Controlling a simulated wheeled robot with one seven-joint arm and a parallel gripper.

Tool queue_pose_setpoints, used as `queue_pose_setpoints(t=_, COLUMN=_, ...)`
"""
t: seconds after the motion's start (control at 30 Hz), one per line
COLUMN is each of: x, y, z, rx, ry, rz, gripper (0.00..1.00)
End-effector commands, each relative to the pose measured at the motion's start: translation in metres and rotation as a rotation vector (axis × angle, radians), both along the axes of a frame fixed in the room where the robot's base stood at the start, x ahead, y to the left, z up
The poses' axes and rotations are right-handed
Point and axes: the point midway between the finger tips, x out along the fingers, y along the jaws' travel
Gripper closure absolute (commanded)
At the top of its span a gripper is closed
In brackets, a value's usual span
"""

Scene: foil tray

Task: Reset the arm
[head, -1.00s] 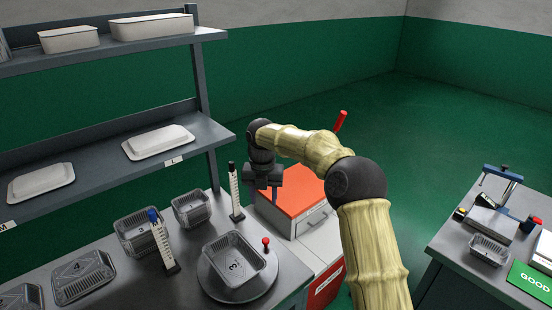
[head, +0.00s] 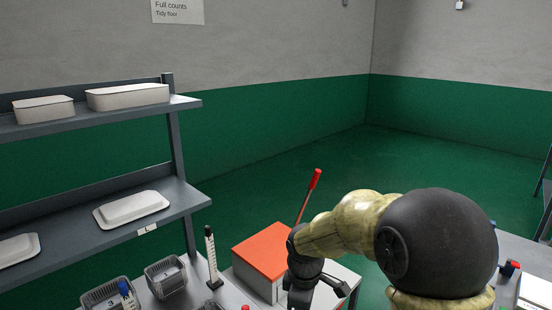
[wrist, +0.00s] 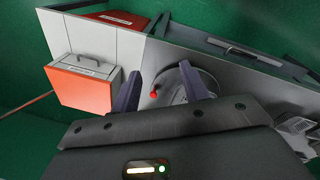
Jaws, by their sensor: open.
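My gripper (head: 320,292) is at the lower middle of the head view, its lower part cut off by the frame's bottom edge. In the wrist view its two dark fingers (wrist: 160,84) stand apart with nothing held between them. My arm bends from the lower right, with its large dark elbow close to the head camera. The gripper is in front of the orange-topped box (head: 262,252). In the wrist view the round plate (wrist: 172,84) with a red knob (wrist: 154,94) shows beyond and between the fingers.
A shelf rack (head: 188,200) with white containers rises behind. A red-ended lever (head: 315,178) stands behind the box. Open green floor lies beyond. Another bench is partly visible at right.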

Motion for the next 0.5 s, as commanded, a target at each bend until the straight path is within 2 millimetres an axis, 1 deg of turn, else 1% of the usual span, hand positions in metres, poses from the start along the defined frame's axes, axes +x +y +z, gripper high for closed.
queue_pose_setpoints(t=0.03, x=-0.014, y=-0.013, z=0.001, rx=0.014, ry=-0.01, rz=-0.119, gripper=0.55)
queue_pose_setpoints(t=0.1, x=-0.032, y=-0.028, z=0.0, rx=0.043, ry=-0.025, rz=-0.302, gripper=0.55)
queue_pose_setpoints(t=0.17, x=-0.048, y=-0.041, z=-0.001, rx=0.07, ry=-0.039, rz=-0.461, gripper=0.55)
queue_pose_setpoints(t=0.3, x=-0.088, y=-0.068, z=-0.005, rx=0.14, ry=-0.071, rz=-0.831, gripper=0.55)
queue_pose_setpoints(t=0.4, x=-0.113, y=-0.082, z=-0.009, rx=0.19, ry=-0.089, rz=-1.058, gripper=0.55)
queue_pose_setpoints(t=0.5, x=-0.128, y=-0.089, z=-0.011, rx=0.223, ry=-0.099, rz=-1.201, gripper=0.55)
